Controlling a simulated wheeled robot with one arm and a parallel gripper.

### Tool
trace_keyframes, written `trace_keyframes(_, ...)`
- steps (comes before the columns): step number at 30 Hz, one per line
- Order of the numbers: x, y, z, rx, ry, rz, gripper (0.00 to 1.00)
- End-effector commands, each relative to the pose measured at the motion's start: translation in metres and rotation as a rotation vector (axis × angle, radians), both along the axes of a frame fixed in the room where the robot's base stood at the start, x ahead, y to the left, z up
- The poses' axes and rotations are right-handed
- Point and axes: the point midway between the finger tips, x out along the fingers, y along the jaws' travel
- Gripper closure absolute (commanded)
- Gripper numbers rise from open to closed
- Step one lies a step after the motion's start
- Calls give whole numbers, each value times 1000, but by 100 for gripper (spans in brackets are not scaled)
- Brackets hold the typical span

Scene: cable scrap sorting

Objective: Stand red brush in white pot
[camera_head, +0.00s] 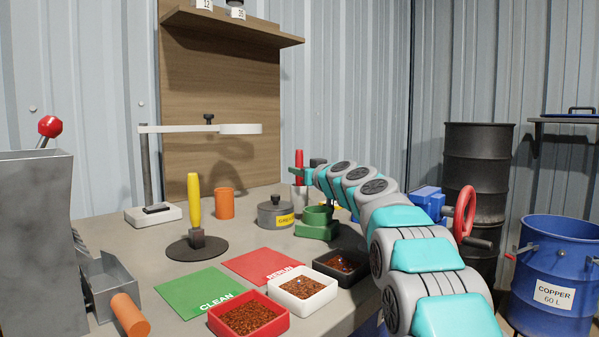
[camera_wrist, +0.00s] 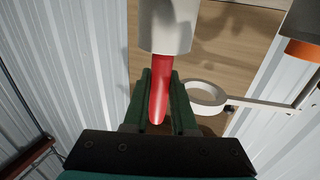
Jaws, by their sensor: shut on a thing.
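The red brush (camera_head: 299,158) is upright at the back of the bench in the head view, its lower part hidden. My gripper (camera_head: 298,173) is shut on its red handle, which also shows between my green fingers (camera_wrist: 158,90) in the wrist view. The white pot (camera_head: 299,196) shows just below the brush in the head view, partly hidden by the things in front. In the wrist view the white pot (camera_wrist: 165,25) is at the top, and the handle meets its edge. I cannot tell how deep the brush sits in it.
A grey grease tin (camera_head: 275,213), a green holder (camera_head: 317,222) and an orange cup (camera_head: 224,204) stand near the pot. Scrap trays (camera_head: 302,305) and a yellow-handled tool (camera_head: 194,197) are nearer.

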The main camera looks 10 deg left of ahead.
Motion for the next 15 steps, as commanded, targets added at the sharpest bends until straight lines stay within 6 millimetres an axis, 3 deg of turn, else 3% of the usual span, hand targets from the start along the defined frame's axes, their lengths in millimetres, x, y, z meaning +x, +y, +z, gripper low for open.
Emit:
trace_keyframes(2, 0, 0, 0, 0, 0, 0, 100)
trace_keyframes(3, 0, 0, 0, 0, 0, 0, 72)
trace_keyframes(11, 0, 0, 0, 0, 0, 0, 43)
trace_keyframes(15, 0, 0, 0, 0, 0, 0, 40)
